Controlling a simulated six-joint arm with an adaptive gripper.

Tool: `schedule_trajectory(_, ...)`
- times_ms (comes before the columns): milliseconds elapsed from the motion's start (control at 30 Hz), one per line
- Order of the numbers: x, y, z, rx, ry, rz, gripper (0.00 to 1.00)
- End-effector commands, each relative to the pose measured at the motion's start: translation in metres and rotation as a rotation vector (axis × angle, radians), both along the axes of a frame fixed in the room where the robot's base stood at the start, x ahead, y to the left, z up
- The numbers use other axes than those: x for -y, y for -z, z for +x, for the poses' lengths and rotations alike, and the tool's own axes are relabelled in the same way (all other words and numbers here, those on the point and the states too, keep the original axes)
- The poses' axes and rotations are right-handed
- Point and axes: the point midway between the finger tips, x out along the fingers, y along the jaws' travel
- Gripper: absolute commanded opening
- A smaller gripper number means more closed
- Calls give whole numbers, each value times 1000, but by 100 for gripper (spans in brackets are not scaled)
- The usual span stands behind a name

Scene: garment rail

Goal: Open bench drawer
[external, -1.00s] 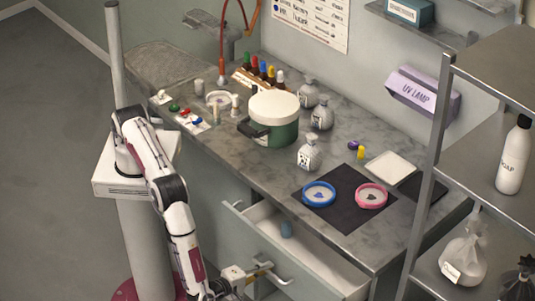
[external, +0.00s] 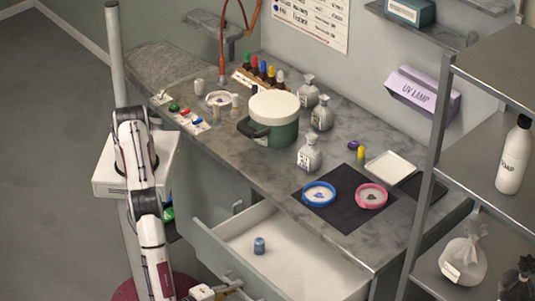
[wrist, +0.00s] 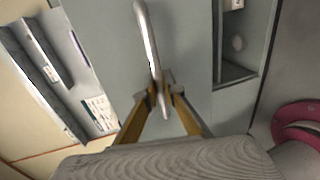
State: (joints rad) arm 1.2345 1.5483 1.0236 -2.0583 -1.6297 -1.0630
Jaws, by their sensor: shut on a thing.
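The bench drawer (external: 300,248) is pulled out from under the bench top, its pale inside exposed. A small blue cylinder (external: 259,246) stands in it. My gripper (wrist: 162,98) is shut on the drawer's curved metal handle (wrist: 148,38) in the wrist view, its two fingers on either side of the bar. The grey drawer front (wrist: 105,40) lies behind the handle there. In the external view my gripper (external: 222,293) is low at the bottom edge, in front of the drawer front (external: 208,250), and its fingertips are partly cut off.
The bench top (external: 240,165) holds a green pot with a white lid (external: 273,120), several glass bottles, and a blue dish (external: 319,194) and pink dish (external: 371,196) on a black mat. A metal shelf rack (external: 436,170) stands at the right. Open floor (external: 50,180) lies at the left.

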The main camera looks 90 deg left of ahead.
Motion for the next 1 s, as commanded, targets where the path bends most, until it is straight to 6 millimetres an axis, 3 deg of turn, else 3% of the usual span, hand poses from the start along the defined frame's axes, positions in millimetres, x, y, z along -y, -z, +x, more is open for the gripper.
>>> schedule_trajectory(100, 1, -1, 1, 1, 3, -3, 0)
schedule_trajectory(133, 1, -1, 1, 1, 3, -3, 14)
schedule_trajectory(200, 1, -1, 1, 1, 3, -3, 26)
schedule_trajectory(667, 2, -1, -1, 2, 1, -2, 26)
schedule_trajectory(1000, 23, -6, -22, 2, 3, -2, 26)
